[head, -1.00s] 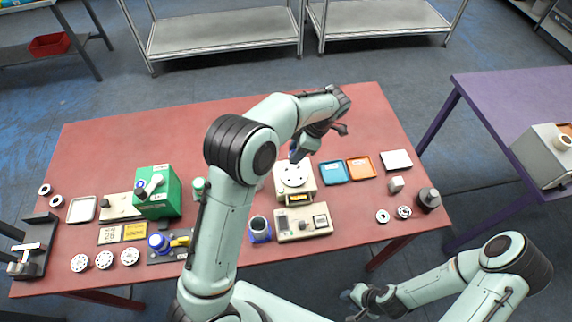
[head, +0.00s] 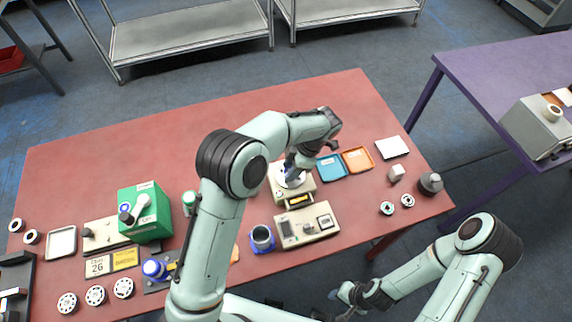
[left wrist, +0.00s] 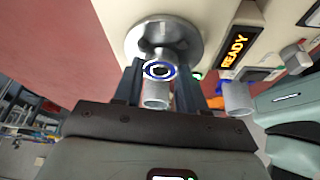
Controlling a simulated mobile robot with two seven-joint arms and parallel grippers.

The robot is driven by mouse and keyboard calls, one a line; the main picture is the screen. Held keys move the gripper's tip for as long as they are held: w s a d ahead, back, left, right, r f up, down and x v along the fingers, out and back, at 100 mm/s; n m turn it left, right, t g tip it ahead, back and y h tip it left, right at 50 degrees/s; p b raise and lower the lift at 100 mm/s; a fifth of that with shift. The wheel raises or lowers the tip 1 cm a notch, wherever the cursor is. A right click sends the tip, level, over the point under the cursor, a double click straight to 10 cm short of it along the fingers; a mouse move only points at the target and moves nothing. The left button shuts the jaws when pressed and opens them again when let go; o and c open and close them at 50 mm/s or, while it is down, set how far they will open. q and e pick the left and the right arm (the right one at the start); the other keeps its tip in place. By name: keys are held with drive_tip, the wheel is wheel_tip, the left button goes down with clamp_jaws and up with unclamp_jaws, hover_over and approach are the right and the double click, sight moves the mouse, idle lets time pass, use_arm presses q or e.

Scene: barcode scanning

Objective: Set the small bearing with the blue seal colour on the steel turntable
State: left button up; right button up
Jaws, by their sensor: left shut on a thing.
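My left gripper (head: 291,169) is at the steel turntable, and its fingers are shut on a small bearing with a blue ring (left wrist: 160,70), seen in the left wrist view. The steel turntable (left wrist: 190,38) is a shiny round disc just beyond the bearing there; in the head view the turntable (head: 283,183) is partly hidden by the gripper. I cannot tell whether the bearing touches the disc. My right gripper (head: 341,296) is low, off the table's front edge; its opening is too small to judge.
A display reading READY (left wrist: 238,48) is beside the turntable. Blue (head: 331,167) and orange (head: 357,160) trays lie to its right. A beige device (head: 307,225) and blue-based cup (head: 262,239) stand in front. A green box (head: 146,212) is left. Several loose bearings (head: 96,295) lie front left.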

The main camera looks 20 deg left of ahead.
use_arm(q)
drive_tip(key=shift+f, duration=0.15)
drive_tip(key=shift+d, duration=0.3)
drive_tip(key=shift+f, duration=0.15)
drive_tip(key=o, duration=1.1)
drive_tip(key=shift+a, duration=0.15)
drive_tip(key=shift+o, duration=0.2)
